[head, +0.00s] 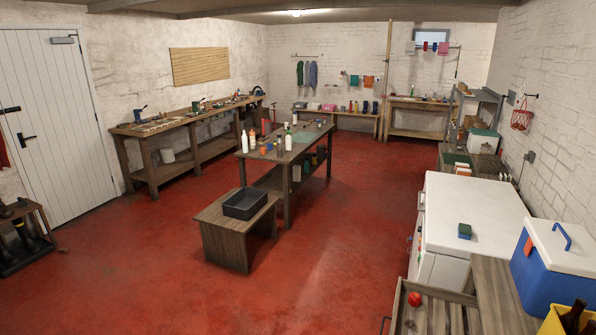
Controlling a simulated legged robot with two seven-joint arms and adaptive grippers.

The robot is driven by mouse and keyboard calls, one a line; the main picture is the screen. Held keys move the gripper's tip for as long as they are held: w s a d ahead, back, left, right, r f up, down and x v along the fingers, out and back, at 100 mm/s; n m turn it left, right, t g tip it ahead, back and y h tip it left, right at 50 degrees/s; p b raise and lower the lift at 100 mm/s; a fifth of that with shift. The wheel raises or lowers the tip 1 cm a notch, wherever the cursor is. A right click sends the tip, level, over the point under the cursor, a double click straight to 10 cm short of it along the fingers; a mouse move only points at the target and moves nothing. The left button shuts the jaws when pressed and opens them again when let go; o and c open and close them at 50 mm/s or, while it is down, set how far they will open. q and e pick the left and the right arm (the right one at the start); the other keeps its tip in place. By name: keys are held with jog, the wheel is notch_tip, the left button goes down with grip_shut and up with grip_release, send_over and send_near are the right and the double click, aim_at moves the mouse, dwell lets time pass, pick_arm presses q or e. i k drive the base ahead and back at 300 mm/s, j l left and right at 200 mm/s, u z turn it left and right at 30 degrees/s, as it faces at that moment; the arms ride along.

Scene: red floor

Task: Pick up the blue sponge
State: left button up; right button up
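The blue sponge (465,231) is a small block with a green top. It lies flat on the white top of a chest freezer (485,205) at the right, towards the near side. Nothing touches it, and the white surface around it is bare. Neither of my grippers nor my arms shows in the head view.
A blue cooler (548,275) with a white lid stands right of the freezer, on a wooden surface. A low bench with a black tray (245,203) and a long cluttered table stand mid-room. Red floor (345,255) is open between the bench and the freezer.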

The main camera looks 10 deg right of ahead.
aim_at(464, 232)
jog(key=i+z, duration=0.15)
jog(key=i, duration=0.4)
jog(key=i+z, duration=0.15)
jog(key=i, duration=0.4)
jog(key=i+j+z, duration=0.15)
jog(key=i, duration=0.4)
jog(key=i+j+z, duration=0.15)
jog(key=i, duration=0.4)
